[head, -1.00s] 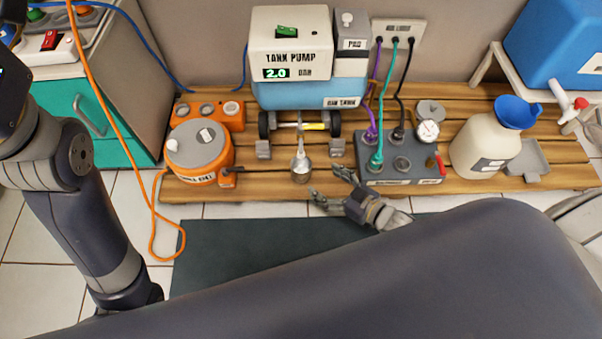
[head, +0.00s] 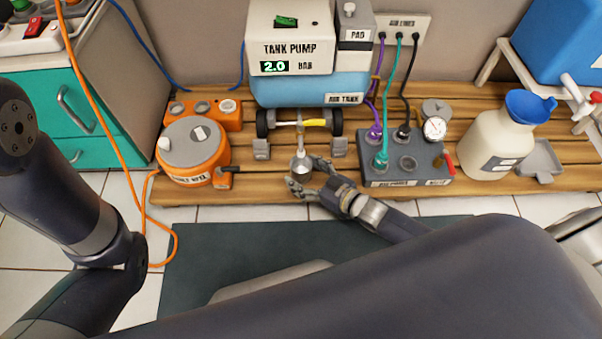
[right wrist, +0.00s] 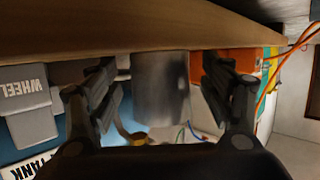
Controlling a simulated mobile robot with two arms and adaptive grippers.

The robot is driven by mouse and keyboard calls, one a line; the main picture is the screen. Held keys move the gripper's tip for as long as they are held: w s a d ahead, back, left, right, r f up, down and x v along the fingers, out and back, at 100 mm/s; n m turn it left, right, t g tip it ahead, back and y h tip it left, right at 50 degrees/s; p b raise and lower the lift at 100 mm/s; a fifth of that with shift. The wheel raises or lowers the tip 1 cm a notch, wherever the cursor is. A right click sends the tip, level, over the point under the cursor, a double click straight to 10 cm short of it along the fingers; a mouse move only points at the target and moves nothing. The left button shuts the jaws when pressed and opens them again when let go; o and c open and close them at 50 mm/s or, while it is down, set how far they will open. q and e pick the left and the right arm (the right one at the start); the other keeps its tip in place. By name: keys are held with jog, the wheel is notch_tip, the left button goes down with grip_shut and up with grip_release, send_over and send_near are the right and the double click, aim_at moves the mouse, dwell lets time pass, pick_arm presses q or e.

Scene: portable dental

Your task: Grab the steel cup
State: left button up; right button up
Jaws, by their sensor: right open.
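The steel cup (head: 301,167) is a small grey metal cup standing near the front edge of the wooden bench, below the tank pump. My right gripper (head: 304,175) is open beside it, with a finger on either side. In the right wrist view, the cup (right wrist: 160,88) shows upside down between the two open fingers (right wrist: 162,95), with gaps on both sides. The fingers do not visibly touch it. My left arm shows at the left, but its gripper is out of view.
The wooden bench (head: 275,188) carries the tank pump (head: 290,50) behind the cup, an orange canister (head: 195,150) to the left, a grey valve block (head: 420,172) close on the right, and a cream jug (head: 493,145) farther right. A wheel chock (head: 340,148) stands near the cup.

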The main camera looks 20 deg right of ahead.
jog(key=c, duration=1.2)
jog(key=shift+r, duration=0.2)
